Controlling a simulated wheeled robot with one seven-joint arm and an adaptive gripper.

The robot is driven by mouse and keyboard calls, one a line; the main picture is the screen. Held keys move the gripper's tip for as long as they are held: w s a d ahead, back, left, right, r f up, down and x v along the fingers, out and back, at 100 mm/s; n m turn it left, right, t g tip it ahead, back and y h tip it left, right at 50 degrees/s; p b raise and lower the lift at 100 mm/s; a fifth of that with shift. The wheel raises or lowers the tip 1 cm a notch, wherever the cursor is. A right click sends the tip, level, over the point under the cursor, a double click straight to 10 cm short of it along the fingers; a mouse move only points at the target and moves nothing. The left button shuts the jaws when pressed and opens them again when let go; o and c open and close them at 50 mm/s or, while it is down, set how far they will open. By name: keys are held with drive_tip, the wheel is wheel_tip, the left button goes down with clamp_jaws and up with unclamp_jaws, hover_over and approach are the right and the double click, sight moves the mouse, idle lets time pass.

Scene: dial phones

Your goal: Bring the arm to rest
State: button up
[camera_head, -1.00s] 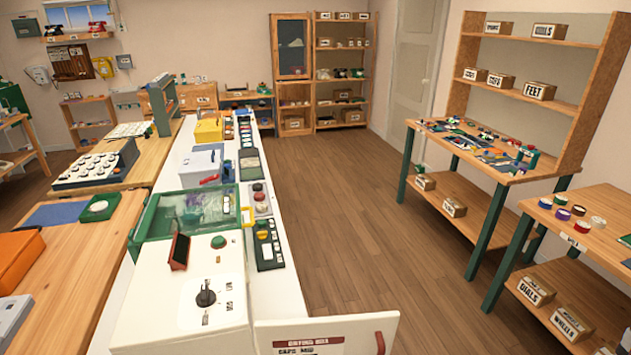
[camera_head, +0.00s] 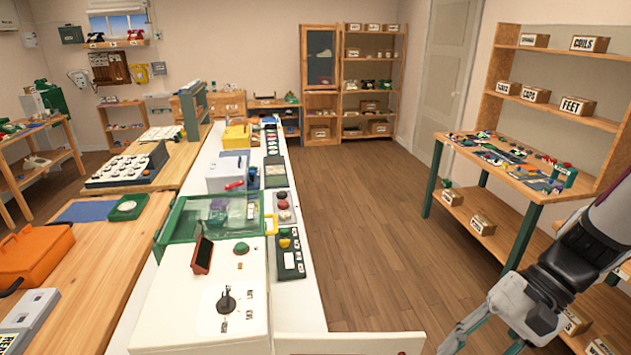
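My gripper (camera_head: 475,330) enters at the lower right of the head view, at the end of my grey and black arm. The gripper hangs over the floor side of the white bench, in front of the right-hand table.
The long white bench (camera_head: 313,302) runs away from me with a green clear-lidded box (camera_head: 205,220) on it. A wooden table with shelves (camera_head: 520,190) stands at right. An orange case (camera_head: 38,252) lies at left. The floor (camera_head: 370,220) between bench and table is clear.

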wheel_tip(320, 180, up, 16)
drive_tip(key=s+a+n+t+h, duration=0.1)
drive_tip(key=a+n+t+h, duration=0.1)
drive_tip(key=n+t+h, duration=0.5)
drive_tip(key=shift+s+a+f+n+t+h+b, duration=0.25)
drive_tip(key=shift+s+a+n+t+h+b, duration=0.05)
drive_tip(key=shift+n+t+b, duration=0.1)
